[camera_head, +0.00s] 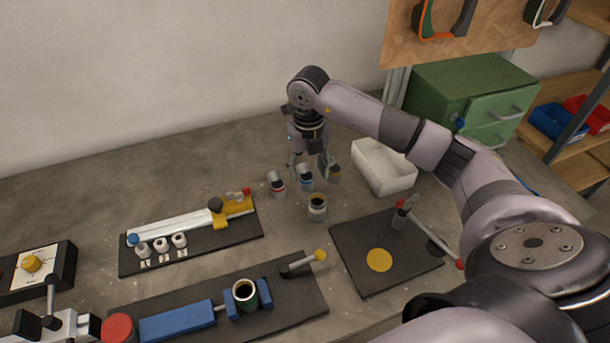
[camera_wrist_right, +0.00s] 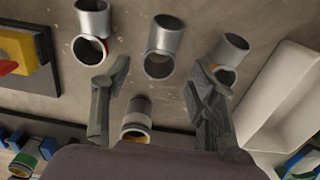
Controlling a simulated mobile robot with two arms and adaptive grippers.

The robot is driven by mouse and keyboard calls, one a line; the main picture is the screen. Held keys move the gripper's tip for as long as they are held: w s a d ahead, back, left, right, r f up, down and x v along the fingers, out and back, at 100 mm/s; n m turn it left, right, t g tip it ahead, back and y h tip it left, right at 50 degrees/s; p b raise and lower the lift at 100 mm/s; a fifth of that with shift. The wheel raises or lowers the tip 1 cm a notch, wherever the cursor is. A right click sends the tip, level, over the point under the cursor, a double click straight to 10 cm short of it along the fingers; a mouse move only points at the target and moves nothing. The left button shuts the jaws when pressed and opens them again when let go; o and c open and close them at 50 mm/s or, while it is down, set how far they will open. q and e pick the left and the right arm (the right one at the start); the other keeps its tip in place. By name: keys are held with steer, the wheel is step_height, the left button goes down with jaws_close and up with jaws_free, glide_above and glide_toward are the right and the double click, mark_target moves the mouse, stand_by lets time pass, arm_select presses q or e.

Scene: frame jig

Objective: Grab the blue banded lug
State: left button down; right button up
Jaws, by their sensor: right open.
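The blue banded lug (camera_head: 306,179) stands on the bench, in the middle of a row of short grey cylinders. My right gripper (camera_head: 309,166) is over this row, open and empty, with its fingers pointing down around the blue banded lug's place. In the right wrist view the middle cylinder (camera_wrist_right: 163,40) lies between and beyond the open fingers (camera_wrist_right: 158,92); its band colour is hard to see there. A red banded lug (camera_head: 276,185) stands to its left and another lug (camera_head: 334,173) to its right. A further lug (camera_head: 317,207) stands in front. My left gripper is not in view.
A white tray (camera_head: 398,182) stands right of the lugs. A dark mat with a yellow disc (camera_head: 379,260) lies at front right. Dark jig boards with a yellow clamp (camera_head: 236,207) and a blue block (camera_head: 178,323) lie at left and front. The back left bench is clear.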

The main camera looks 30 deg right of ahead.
mark_target(307, 176)
steer(key=shift+w+a+f+p, duration=0.1)
steer(key=shift+f+p, duration=0.2)
steer(key=shift+f, duration=1.65)
steer(key=shift+c, duration=0.5)
jaws_close()
steer(key=shift+r, duration=0.15)
